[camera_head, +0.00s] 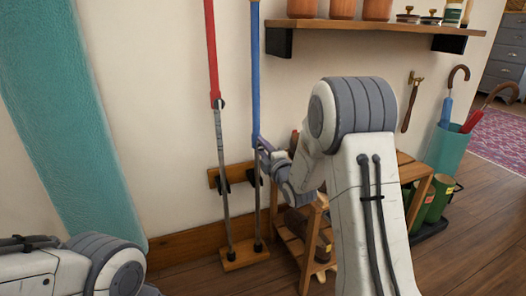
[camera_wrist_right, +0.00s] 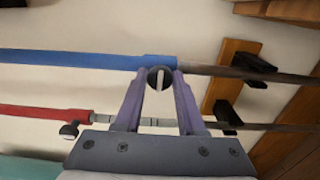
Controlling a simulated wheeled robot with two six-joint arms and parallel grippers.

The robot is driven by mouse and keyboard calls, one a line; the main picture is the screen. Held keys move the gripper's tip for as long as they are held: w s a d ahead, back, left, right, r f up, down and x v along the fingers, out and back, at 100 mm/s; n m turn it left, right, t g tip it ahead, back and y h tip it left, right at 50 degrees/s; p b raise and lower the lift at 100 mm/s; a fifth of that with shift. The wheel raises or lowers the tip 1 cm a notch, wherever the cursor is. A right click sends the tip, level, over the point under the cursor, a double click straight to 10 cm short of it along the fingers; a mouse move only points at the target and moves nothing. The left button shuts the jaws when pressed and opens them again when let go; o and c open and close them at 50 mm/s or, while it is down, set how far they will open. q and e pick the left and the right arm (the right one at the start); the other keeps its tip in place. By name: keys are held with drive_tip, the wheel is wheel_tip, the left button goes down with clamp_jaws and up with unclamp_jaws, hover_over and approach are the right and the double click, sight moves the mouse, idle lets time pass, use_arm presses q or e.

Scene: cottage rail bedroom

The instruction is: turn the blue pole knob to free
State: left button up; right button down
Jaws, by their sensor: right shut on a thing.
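The blue pole (camera_head: 256,75) stands upright against the wall and crosses the wrist view (camera_wrist_right: 80,60) sideways. Its dark round knob (camera_wrist_right: 160,77) sits at the lower end of the blue section, where the bare grey rod begins. My right gripper (camera_head: 262,147) is at this knob; in the wrist view its purple fingertips (camera_wrist_right: 160,80) are closed on the knob's two sides. The knob is hidden in the head view. Whether it is locked or free cannot be told. My left gripper is out of view; only part of that arm shows.
A red pole (camera_head: 211,55) with its own knob (camera_wrist_right: 69,130) stands close on the left. Both poles rest in a wooden foot block (camera_head: 245,257) and pass a wall rack (camera_head: 214,180). A wooden stand (camera_head: 293,250) is on the right, below a shelf (camera_head: 365,27).

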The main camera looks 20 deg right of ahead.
idle(0.5)
drive_tip(key=c, duration=0.5)
unclamp_jaws()
drive_tip(key=s+p, duration=0.3)
drive_tip(key=s, duration=0.7)
drive_tip(key=shift+s+d, duration=0.15)
drive_tip(key=shift+s, duration=0.1)
